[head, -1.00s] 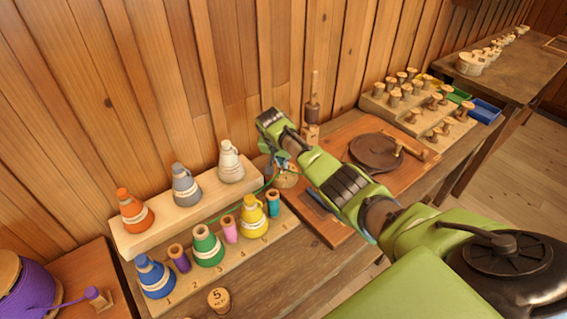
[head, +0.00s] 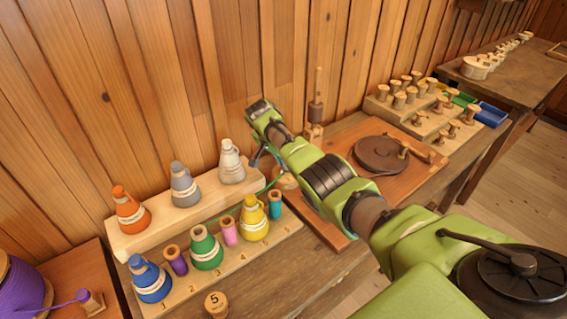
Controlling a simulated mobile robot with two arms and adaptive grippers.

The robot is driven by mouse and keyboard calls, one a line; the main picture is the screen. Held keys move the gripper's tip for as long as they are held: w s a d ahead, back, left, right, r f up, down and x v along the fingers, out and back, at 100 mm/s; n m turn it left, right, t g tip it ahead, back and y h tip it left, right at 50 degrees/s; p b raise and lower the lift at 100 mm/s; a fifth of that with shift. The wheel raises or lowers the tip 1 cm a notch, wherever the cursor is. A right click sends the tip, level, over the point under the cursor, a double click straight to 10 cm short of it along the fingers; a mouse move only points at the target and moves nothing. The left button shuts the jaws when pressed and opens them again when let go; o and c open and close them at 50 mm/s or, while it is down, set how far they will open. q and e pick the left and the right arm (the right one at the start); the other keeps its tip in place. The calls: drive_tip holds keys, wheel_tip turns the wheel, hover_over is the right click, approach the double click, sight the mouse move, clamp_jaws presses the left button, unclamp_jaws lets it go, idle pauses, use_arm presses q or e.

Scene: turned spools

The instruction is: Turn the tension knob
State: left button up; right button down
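A winding board (head: 415,178) lies right of the cone rack, with a dark round wheel (head: 380,150) that has a wooden peg handle. A turned post (head: 316,105) stands at its back. A small round wooden piece (head: 283,182) shows at the board's left, partly hidden behind my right arm; I cannot tell whether it is the tension knob. My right gripper (head: 256,158) hangs near it, beside the white cone; its fingers are small and partly hidden, so open or shut is unclear. My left gripper is not in view.
A rack (head: 240,262) holds blue, green and yellow cones with small spools between. A raised shelf (head: 150,236) holds orange, grey and white cones. A green thread runs toward the board. A spool stand (head: 408,112), blue bin (head: 491,115) and purple spool (head: 20,290) stand around.

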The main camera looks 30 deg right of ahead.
drive_tip(key=c, duration=2.2)
unclamp_jaws()
drive_tip(key=v, duration=1.2)
drive_tip(key=shift+d, duration=0.1)
